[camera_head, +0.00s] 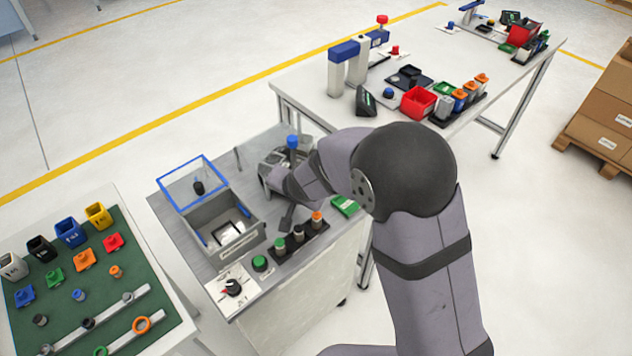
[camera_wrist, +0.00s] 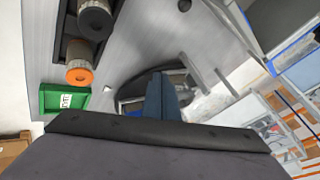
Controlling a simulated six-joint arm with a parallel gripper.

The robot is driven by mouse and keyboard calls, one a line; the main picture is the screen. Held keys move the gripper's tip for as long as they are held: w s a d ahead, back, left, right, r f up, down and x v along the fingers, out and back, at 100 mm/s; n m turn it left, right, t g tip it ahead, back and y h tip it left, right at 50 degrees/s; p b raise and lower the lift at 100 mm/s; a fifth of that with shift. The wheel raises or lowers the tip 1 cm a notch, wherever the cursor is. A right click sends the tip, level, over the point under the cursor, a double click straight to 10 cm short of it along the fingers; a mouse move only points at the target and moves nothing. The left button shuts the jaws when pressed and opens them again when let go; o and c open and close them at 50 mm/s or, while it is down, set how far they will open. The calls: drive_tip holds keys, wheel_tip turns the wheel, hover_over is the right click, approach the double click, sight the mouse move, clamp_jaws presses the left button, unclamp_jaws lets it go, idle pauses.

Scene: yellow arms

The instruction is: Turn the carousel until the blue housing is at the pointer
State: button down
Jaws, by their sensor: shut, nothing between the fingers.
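My gripper (camera_wrist: 162,82) is shut and empty in the wrist view. Its fingertips overlap a dark, rounded disc (camera_wrist: 132,92) with a lighter inside, probably the carousel; I cannot tell whether they touch it. My fingers are hard to make out in the head view. I cannot make out the pointer.
A black rack (camera_head: 290,247) holds green- and orange-topped cylinders. A green labelled box (camera_head: 345,205) stands beside it.

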drive_tip(key=shift+a+r+m+h+p, duration=0.2)
drive_tip(key=shift+a+m+p, duration=0.25)
drive_tip(key=shift+p, duration=0.5)
drive_tip(key=shift+a+r+m+h+p, duration=0.15)
drive_tip(key=shift+a+m+p, duration=0.25)
drive_tip(key=shift+p, duration=0.5)
drive_tip(key=p, duration=0.2)
drive_tip(key=a+m+h+p, duration=0.1)
drive_tip(key=shift+w+m+t+p, duration=0.25)
drive_tip(key=shift+t+p, duration=0.05)
drive_tip(key=shift+p, duration=0.1)
drive_tip(key=shift+a+m+h+p, duration=0.25)
drive_tip(key=shift+m+h+p, duration=0.15)
drive_tip(key=shift+p, duration=0.5)
drive_tip(key=shift+f+m+p, duration=0.2)
drive_tip(key=shift+m+p, duration=0.1)
drive_tip(key=shift+p, duration=0.2)
drive_tip(key=shift+f+h, duration=0.15)
drive_tip(key=shift+h, duration=0.1)
drive_tip(key=shift+s, duration=0.1)
drive_tip(key=shift+s+d+f+b, duration=0.15)
drive_tip(key=shift+s+d+b, duration=0.45)
drive_tip(key=shift+b, duration=0.05)
drive_tip(key=shift+s+d+b, duration=0.75)
drive_tip(key=shift+s+d, duration=0.05)
drive_tip(key=p+v, duration=0.2)
drive_tip(key=v, duration=0.8)
drive_tip(key=shift+d+r, duration=0.2)
drive_tip(key=shift+d, duration=0.15)
